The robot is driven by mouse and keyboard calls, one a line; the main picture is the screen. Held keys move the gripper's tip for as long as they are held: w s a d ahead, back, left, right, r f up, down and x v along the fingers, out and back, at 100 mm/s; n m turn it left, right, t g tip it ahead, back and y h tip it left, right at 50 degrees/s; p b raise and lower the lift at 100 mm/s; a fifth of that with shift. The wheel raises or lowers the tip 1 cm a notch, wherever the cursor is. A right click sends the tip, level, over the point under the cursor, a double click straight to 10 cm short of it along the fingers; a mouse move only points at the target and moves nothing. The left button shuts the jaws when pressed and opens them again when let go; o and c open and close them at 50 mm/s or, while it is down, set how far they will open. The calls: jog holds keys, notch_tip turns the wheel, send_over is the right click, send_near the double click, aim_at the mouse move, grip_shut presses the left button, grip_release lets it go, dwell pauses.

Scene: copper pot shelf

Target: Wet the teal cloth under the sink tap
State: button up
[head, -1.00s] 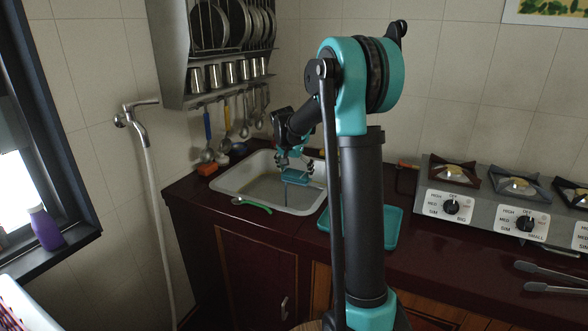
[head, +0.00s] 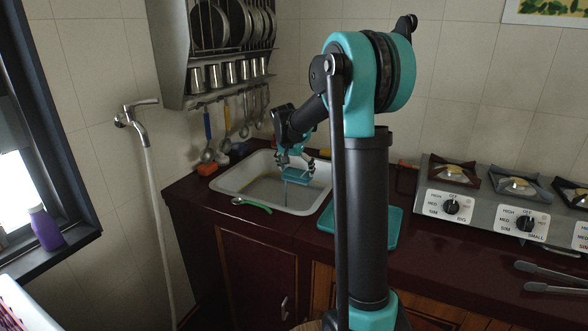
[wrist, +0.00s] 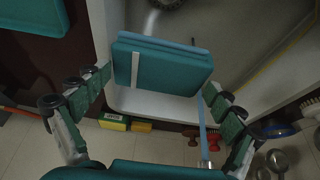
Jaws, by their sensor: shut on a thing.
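The teal cloth (head: 296,176) is a folded flat block over the sink basin (head: 228,182). It also shows in the wrist view (wrist: 160,70), with a pale stripe across it. My gripper (head: 297,168) is shut on the cloth, a finger at each side of it. In the wrist view the fingers (wrist: 158,85) flank it. A thin blue strip (wrist: 203,125) runs beside the cloth in the wrist view and hangs below it in the head view; I cannot tell whether it is water. The sink tap is not clearly visible in the head view.
A wall tap (head: 133,118) with a hose is left of the sink. A green-handled tool (head: 254,205) lies at the sink's front rim. A teal tray (head: 395,228) lies right of the sink, behind my arm. Utensils (head: 225,140) hang behind; a stove (head: 495,210) stands right.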

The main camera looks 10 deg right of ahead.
aim_at(299, 175)
jog(key=shift+s+a+r, duration=0.1)
jog(key=shift+s+r, duration=1.2)
jog(key=shift+s, duration=0.3)
